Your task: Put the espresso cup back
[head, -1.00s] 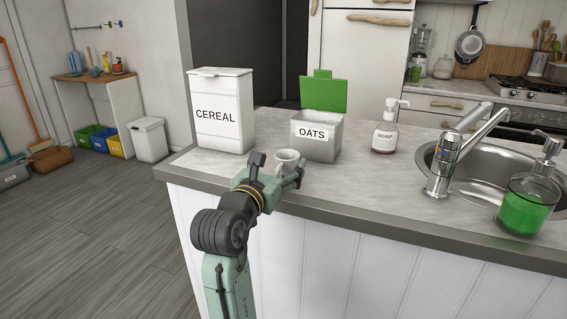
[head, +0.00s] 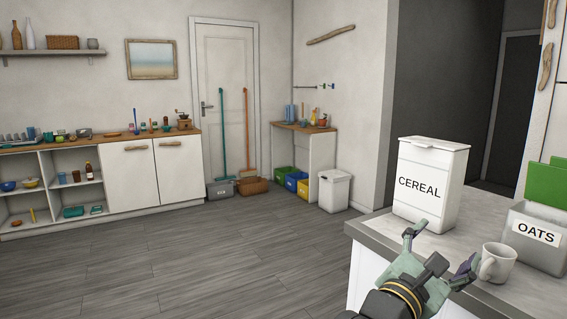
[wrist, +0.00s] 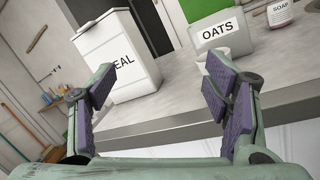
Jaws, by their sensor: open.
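A small pale cup (head: 497,264), which looks like the espresso cup, stands upright on the counter in the head view, its handle toward the left. My gripper (head: 441,250) is at the counter's near edge, just left of the cup. Its right finger overlaps the handle side in the picture; I cannot tell whether they touch. In the wrist view my gripper (wrist: 160,82) has its purple-padded fingers wide apart with nothing between them.
The grey marble counter (head: 380,229) carries a white cereal box (head: 430,185) and an open oats box (head: 535,238) behind the cup. At the far left a cabinet (head: 128,175) with open shelves holds small items. The grey floor (head: 200,265) between is clear.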

